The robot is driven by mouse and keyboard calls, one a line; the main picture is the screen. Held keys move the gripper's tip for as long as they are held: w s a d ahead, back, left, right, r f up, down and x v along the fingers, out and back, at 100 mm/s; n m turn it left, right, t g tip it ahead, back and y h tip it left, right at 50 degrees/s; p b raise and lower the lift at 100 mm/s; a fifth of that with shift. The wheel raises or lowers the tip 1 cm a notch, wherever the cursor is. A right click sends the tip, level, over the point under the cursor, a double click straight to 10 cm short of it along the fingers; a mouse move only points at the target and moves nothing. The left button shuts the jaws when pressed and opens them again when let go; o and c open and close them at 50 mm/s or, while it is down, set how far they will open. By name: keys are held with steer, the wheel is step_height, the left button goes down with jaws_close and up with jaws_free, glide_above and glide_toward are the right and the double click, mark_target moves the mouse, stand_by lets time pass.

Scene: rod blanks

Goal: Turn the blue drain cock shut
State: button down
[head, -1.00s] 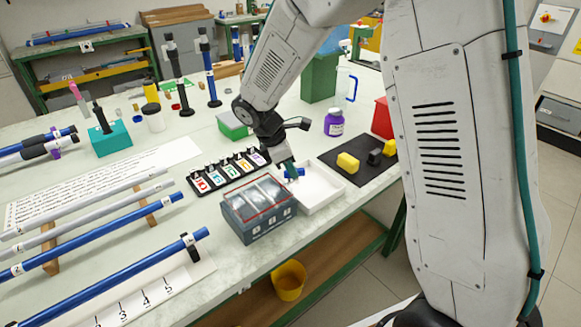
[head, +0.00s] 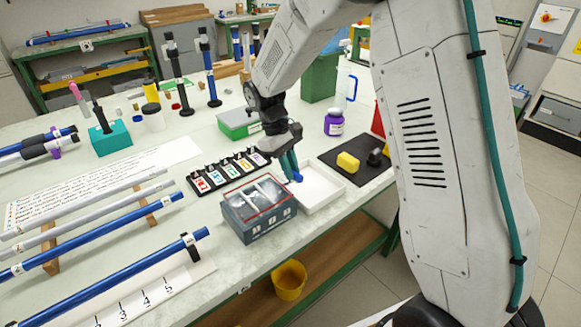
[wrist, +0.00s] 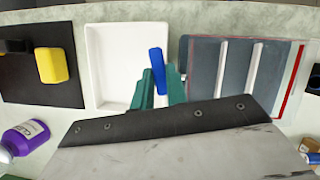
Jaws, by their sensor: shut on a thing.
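The blue drain cock (head: 297,180) is a small lever at the right end of a grey box (head: 258,230) with a clear lid, by a white tray (head: 322,192). My gripper (head: 293,173) comes down from above with its teal fingers closed on the lever. In the wrist view the blue lever (wrist: 156,60) sits between the fingertips (wrist: 157,85), pointing along the gap between tray and box, slightly tilted. The fingers hide its lower part and its mount.
A black mat (head: 350,172) with a yellow block (head: 347,162) lies right of the tray. A row of labelled cards (head: 228,172) is behind the box. A purple-labelled bottle (head: 334,123) and a green box (head: 238,122) stand farther back. A yellow bucket (head: 290,280) is below.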

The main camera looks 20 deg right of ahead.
steer(key=shift+m+y, duration=0.5)
steer(key=shift+m, duration=0.7)
steer(key=c, duration=1.4)
jaws_free()
steer(key=shift+r, duration=0.1)
steer(key=v, duration=0.7)
steer(key=shift+w+r, duration=0.2)
steer(key=shift+r, duration=0.1)
steer(key=shift+a, duration=0.1)
